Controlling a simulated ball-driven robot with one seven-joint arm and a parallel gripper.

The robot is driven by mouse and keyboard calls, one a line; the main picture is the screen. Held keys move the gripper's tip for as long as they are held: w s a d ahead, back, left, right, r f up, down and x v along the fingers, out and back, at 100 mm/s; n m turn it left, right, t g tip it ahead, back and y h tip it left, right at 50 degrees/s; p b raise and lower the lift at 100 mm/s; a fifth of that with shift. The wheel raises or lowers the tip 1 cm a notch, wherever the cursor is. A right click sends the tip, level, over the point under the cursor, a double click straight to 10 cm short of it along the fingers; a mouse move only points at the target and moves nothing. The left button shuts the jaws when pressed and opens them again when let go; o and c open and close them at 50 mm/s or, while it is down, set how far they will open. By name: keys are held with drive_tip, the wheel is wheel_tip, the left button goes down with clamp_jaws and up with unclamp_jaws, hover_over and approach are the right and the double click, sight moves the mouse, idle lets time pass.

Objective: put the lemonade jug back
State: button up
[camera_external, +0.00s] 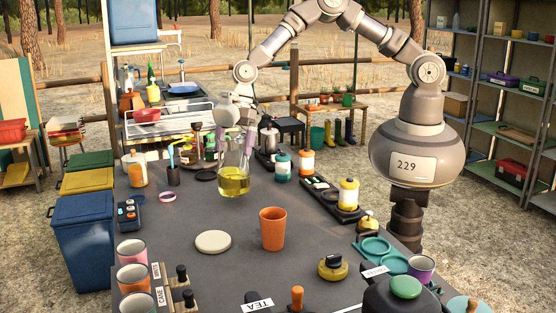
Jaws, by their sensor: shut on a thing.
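The lemonade jug (233,181) is clear glass with yellow liquid low in it. It is upright over the middle-back of the dark tabletop. My gripper (240,140) reaches down from above and is shut on the jug near its upper part; the fingers partly overlap the glass. I cannot tell for sure whether the jug's base is clear of the tabletop. A pale round mat (213,241) lies bare on the table nearer the camera. An orange cup (272,228) stands to the right of the mat.
Bottles (190,148) and a dark cup with straws (173,174) stand behind and left of the jug. Canisters (283,166) and a dark tray with a yellow canister (348,196) line the right. Several mugs (132,250) stand front left.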

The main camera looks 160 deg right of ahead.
sight(229, 156)
drive_tip(key=shift+w+d, duration=0.6)
drive_tip(key=shift+d, duration=0.1)
drive_tip(key=shift+f+b, duration=0.5)
drive_tip(key=shift+f, duration=1.3)
drive_tip(key=shift+r, duration=0.1)
drive_tip(key=o, duration=1.7)
drive_tip(key=shift+f, duration=0.2)
drive_tip(key=shift+o, duration=0.2)
